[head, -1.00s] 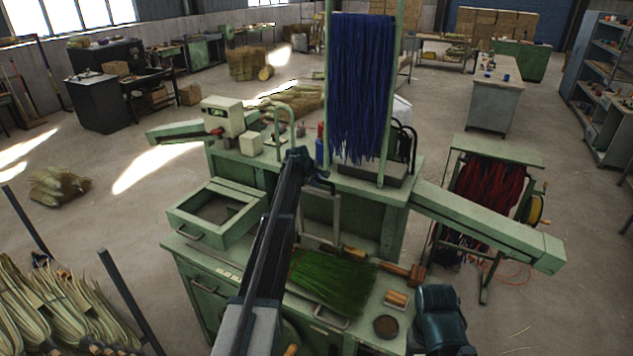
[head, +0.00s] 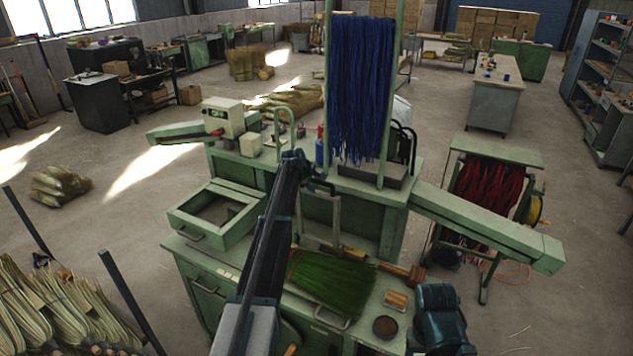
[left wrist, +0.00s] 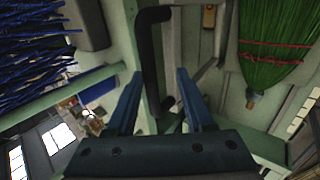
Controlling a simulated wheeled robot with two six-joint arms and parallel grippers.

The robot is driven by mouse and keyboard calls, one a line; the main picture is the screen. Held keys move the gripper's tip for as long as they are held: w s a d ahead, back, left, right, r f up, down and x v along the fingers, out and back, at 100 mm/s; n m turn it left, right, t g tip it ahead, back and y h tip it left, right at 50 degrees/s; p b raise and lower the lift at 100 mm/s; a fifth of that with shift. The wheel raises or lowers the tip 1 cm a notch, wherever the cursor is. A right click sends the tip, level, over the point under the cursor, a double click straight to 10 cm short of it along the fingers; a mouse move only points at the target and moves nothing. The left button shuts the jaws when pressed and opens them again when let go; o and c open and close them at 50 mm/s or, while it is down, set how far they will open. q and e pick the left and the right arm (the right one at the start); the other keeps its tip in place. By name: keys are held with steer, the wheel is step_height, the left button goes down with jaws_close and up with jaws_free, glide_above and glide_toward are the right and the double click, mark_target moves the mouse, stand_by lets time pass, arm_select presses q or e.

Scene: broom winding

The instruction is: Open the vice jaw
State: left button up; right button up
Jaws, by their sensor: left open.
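My left gripper (head: 321,186) reaches in over the green machine (head: 400,222), in front of the hanging blue fibres. In the left wrist view its two blue fingers (left wrist: 161,102) are apart, with nothing gripped. A black bar handle (left wrist: 152,58) on a pale green panel appears between and beyond the fingers; I cannot tell whether it lies between their tips. Below the gripper in the head view stands a grey metal frame (head: 336,218) above the bench. I cannot tell for sure which part is the vice jaw.
A green broom head (head: 332,281) lies on the bench and shows in the left wrist view (left wrist: 277,40). Blue fibres (head: 360,85) hang close behind the gripper.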

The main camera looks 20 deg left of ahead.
arm_select(q)
steer(key=s, duration=1)
steer(key=shift+s+a, duration=0.2)
steer(key=shift+a, duration=0.2)
steer(key=shift+c, duration=0.4)
